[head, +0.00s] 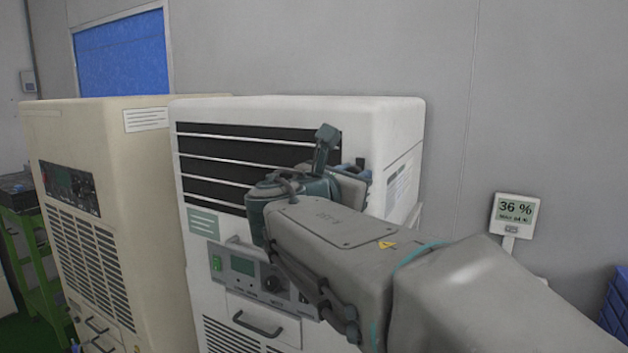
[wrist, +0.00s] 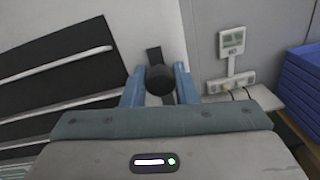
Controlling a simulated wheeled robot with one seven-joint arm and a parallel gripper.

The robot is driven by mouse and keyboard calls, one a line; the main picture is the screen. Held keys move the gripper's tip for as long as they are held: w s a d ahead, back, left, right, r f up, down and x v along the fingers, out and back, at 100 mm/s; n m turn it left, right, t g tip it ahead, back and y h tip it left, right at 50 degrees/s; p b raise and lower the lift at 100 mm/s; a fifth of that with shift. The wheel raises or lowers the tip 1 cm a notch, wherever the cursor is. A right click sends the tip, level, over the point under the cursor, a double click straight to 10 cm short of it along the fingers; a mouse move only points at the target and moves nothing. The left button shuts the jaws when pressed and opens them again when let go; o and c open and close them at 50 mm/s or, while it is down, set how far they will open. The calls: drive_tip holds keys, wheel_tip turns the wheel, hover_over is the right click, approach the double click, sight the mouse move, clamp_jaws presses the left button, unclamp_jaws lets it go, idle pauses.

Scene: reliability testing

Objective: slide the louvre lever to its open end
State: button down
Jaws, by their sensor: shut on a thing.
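The louvre lever shows in the wrist view as a round black knob (wrist: 159,80) on a dark slot (wrist: 153,55). Part of the slot shows beyond the knob; the near part is mostly hidden. My gripper (wrist: 160,84) has its two blue fingers on either side of the knob and is shut on it. In the head view my gripper (head: 358,172) is at the upper right of the white cabinet (head: 300,108), and my arm hides most of the lever. The louvre slats (head: 225,157) are pale strips across a dark opening, with wide dark gaps between them.
A beige cabinet (head: 90,140) stands close on the left. The white cabinet's control panel (head: 245,268) and drawer handle (head: 257,324) lie below the louvres. A small display reading 36 % (head: 515,212) is at the right. Blue stacked bins (wrist: 298,85) stand farther right.

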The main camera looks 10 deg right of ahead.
drive_tip(key=c, duration=1.1)
unclamp_jaws()
drive_tip(key=shift+c, duration=0.2)
drive_tip(key=b+v, duration=0.2)
drive_tip(key=v, duration=1.2)
drive_tip(key=shift+b, duration=0.35)
drive_tip(key=shift+w+d+f, duration=0.1)
